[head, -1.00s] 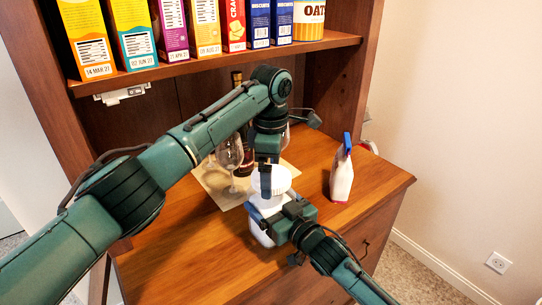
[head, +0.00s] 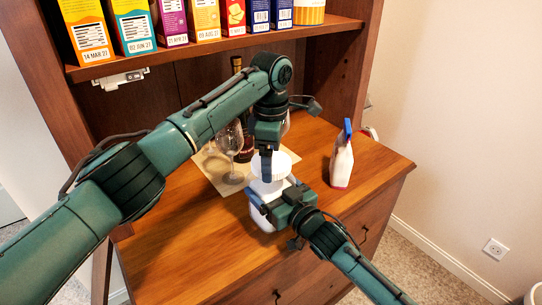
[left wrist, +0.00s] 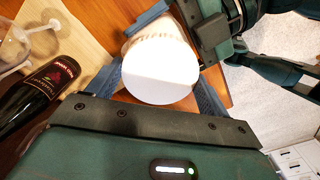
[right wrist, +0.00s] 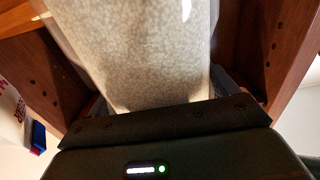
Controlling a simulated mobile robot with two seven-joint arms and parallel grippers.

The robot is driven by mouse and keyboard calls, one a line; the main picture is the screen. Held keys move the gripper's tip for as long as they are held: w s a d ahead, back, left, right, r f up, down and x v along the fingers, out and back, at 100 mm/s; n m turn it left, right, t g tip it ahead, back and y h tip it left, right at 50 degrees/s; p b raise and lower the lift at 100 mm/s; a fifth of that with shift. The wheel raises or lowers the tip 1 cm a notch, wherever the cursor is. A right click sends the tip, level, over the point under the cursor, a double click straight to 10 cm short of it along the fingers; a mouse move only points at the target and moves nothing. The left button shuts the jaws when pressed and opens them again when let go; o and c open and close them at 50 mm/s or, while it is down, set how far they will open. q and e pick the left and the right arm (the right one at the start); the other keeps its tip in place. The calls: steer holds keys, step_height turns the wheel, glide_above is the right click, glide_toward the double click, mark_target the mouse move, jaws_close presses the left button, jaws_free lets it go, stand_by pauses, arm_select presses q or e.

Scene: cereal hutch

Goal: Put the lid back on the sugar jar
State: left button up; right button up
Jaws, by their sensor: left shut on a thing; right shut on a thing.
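The white sugar jar (head: 259,217) stands upright near the front of the wooden counter. Its white lid (head: 282,162) is at the top of the jar; I cannot tell whether it is fully seated. My left gripper (head: 267,170) comes from above and is shut on the lid, whose white round top (left wrist: 160,82) fills the space between the fingers in the left wrist view. My right gripper (head: 271,202) is shut on the jar body from the front right. In the right wrist view the pale speckled jar wall (right wrist: 150,65) lies between the fingers, which are mostly hidden.
A wine bottle (left wrist: 40,95) and wine glasses (head: 231,150) stand on a pale mat (head: 215,180) behind the jar. A shelf (head: 220,45) with several boxes is above. The counter's left front is clear.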

arm_select(q)
steer(key=m, duration=1)
steer(key=shift+m, duration=0.4)
steer(key=m, duration=1.9)
steer(key=shift+f, duration=0.1)
steer(key=m, duration=0.4)
steer(key=shift+m, duration=0.3)
steer(key=m, duration=0.6)
steer(key=o, duration=1.1)
steer(key=shift+c, duration=0.2)
